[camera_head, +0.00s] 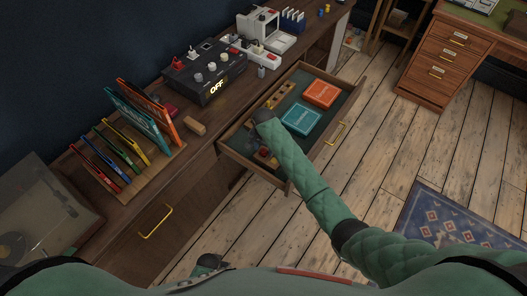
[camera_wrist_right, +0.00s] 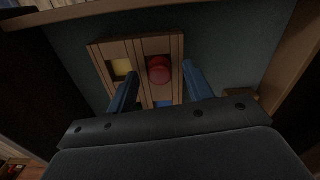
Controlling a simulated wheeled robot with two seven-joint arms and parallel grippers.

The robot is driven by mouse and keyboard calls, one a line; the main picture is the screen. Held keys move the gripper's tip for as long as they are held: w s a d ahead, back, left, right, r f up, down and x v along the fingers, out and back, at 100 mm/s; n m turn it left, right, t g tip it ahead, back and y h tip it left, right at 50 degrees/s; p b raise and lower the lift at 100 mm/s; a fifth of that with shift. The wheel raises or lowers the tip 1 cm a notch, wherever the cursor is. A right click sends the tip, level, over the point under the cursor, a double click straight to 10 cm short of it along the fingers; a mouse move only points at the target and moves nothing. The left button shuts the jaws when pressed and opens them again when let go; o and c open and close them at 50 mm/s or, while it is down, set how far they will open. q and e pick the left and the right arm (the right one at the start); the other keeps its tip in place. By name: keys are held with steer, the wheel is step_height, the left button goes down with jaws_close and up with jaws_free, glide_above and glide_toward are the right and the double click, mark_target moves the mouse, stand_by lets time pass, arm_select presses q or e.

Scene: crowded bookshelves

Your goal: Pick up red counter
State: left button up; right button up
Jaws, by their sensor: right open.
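The red counter (camera_wrist_right: 159,70) is a round red piece in one compartment of a small wooden tray (camera_wrist_right: 136,47) in the right wrist view. A yellow counter (camera_wrist_right: 122,67) is in the compartment to its left, and a blue piece (camera_wrist_right: 163,103) shows below it. My right gripper (camera_wrist_right: 160,74) is open, with one blue finger on each side of the red counter in the picture. I cannot tell whether the fingers touch it. In the head view my right arm reaches into the open drawer (camera_head: 237,154) and partly hides the tray.
Teal and orange boxes (camera_head: 320,93) lie in the drawer's far part, beside a wooden piece (camera_head: 280,95). Drawer walls stand close around the gripper. On the desk above are a black device reading OFF (camera_head: 205,75) and a rack of records (camera_head: 130,140).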

steer(key=shift+f, duration=0.45)
steer(key=c, duration=1.1)
steer(key=shift+r, duration=0.1)
